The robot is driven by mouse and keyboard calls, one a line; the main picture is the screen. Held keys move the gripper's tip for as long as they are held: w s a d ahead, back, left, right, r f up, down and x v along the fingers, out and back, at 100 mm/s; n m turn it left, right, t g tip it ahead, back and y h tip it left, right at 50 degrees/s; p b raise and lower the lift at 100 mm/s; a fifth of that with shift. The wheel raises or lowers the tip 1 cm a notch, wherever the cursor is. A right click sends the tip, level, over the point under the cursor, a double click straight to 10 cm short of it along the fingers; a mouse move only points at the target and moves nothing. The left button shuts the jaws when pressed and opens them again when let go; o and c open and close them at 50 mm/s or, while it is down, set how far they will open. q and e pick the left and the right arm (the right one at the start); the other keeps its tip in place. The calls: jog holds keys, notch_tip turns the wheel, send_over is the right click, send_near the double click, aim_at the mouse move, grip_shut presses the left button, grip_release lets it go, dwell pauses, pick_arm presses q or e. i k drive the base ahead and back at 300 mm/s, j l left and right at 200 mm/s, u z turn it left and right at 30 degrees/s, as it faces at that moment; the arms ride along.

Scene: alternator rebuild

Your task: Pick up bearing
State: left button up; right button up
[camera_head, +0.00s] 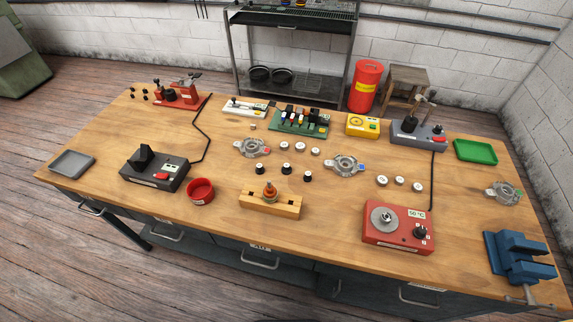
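Small pale ring-like parts that look like bearings lie flat on the table in two groups. One group, near the middle, has a left ring (283,146), a middle ring (299,148) and a right ring (315,151). The other group, right of the middle, has a left ring (382,180), a middle ring (399,181) and a right ring (417,186). They are too small to tell which is the bearing meant. Neither of my grippers is in view.
The wooden table (330,225) also holds a red heater (399,240), a wooden block with a rotor (258,207), a blue vise (518,258), a red bowl (200,197), a grey tray (61,171) and a green tray (476,161). The front middle is clear.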

aim_at(388, 220)
jog(key=l+z, duration=0.15)
jog(key=z, duration=0.85)
jog(key=j, duration=0.1)
jog(key=k, duration=0.05)
